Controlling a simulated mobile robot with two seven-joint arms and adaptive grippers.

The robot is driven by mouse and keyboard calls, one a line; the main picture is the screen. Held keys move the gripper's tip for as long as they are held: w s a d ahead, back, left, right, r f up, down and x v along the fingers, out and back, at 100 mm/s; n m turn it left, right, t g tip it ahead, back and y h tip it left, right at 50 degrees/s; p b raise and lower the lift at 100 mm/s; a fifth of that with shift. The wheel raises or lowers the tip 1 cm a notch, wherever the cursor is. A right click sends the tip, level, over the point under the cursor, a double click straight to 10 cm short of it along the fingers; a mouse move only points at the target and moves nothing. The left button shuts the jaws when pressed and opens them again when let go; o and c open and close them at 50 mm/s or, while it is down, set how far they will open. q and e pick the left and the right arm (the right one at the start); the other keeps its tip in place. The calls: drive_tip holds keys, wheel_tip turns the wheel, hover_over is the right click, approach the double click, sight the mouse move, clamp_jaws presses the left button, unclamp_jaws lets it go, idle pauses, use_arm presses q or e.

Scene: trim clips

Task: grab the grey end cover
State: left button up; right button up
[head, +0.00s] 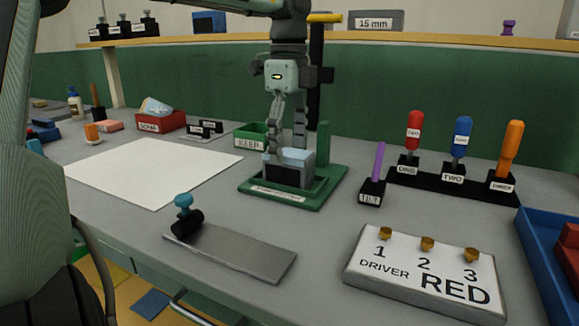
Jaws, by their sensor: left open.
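A small block (288,173) with a dark front and pale blue-grey top and side sits in the green tray (322,186) at the middle of the bench. It looks like the piece with the grey end cover, but I cannot tell the cover apart as a separate part. My left gripper (287,142) points down directly over this block. Its fingers are apart, with the tips at or just above the block's top; contact is unclear. The fingers hide part of the block's back. My right gripper is not in view.
A green post (323,143) stands at the tray's back. Right of it are a purple TILT stick (379,161) and a rack of three drivers (450,187). A grey plate (235,252) and a DRIVER RED board (425,272) lie in front. White paper (150,170) lies left.

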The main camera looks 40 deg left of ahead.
use_arm(q)
wheel_tip(320, 180, down, 2)
drive_tip(key=shift+f, duration=0.1)
drive_tip(key=c, duration=1.4)
drive_tip(key=shift+c, duration=0.2)
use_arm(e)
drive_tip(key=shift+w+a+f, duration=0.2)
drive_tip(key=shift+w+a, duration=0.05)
